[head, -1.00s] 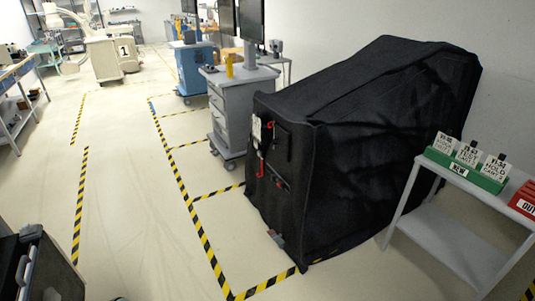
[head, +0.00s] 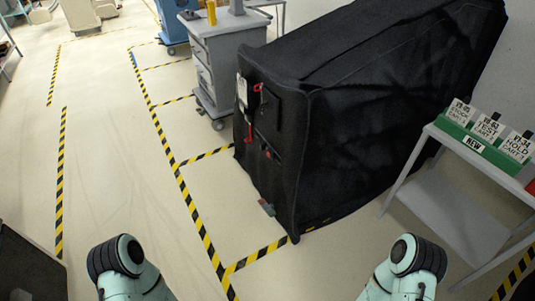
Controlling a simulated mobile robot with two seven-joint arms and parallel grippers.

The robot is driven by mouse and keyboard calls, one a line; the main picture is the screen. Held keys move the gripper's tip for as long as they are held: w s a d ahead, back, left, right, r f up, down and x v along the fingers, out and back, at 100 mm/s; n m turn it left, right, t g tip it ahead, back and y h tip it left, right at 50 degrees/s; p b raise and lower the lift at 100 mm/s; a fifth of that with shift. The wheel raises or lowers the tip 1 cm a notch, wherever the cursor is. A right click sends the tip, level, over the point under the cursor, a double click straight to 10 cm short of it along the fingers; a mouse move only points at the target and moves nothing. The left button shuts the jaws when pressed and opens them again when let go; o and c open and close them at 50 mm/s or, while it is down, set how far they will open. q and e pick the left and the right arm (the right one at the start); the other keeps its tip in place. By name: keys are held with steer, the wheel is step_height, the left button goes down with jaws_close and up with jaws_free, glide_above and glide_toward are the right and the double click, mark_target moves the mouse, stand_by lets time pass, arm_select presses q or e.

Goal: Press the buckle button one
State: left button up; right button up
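A large cart under a black cover (head: 375,105) stands right of centre in the head view. On its narrow front face hang a white tag (head: 242,90) and a red strap or clip (head: 257,90). A small red spot (head: 268,155), perhaps a buckle button, shows lower on a dark strap. A small grey-green piece (head: 266,207) is near the bottom edge. The parts are too small to tell which is buckle button one. Links of both my arms show at the bottom edge, well short of the cart. Neither gripper shows.
A grey shelf table (head: 445,197) with a green card holder (head: 470,140) stands to the right. A grey drawer cart (head: 228,55) is behind, left of the covered cart. Yellow-black tape (head: 192,205) marks the floor. The floor at left centre is clear.

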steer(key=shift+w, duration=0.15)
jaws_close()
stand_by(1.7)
